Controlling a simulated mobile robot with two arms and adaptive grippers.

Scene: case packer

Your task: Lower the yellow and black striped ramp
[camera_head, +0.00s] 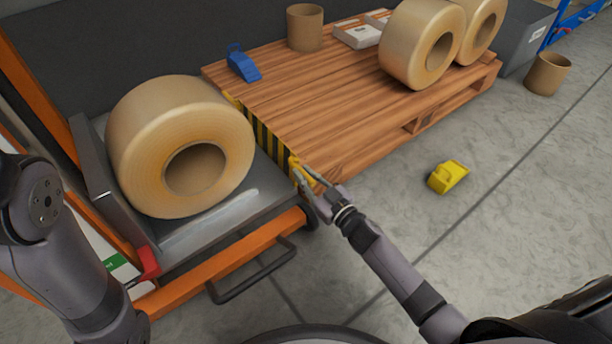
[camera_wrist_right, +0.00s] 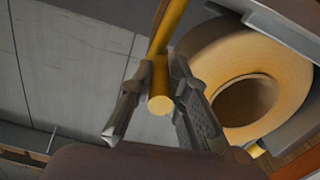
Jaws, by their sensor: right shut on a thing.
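The yellow and black striped ramp (camera_head: 268,132) stands along the edge between the wooden pallet and the grey cart bed. It appears raised, as a narrow striped band. My right gripper (camera_head: 301,172) is at the ramp's near end. In the right wrist view my right gripper (camera_wrist_right: 155,105) has its fingers on both sides of a yellow bar (camera_wrist_right: 160,92), shut on it. The bar seems to belong to the ramp. My left arm shows at the left of the head view, but its gripper is out of view.
A large tape roll (camera_head: 135,130) lies on the orange-framed cart (camera_head: 215,262). A yellow block (camera_head: 447,177) sits on the open floor to the right.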

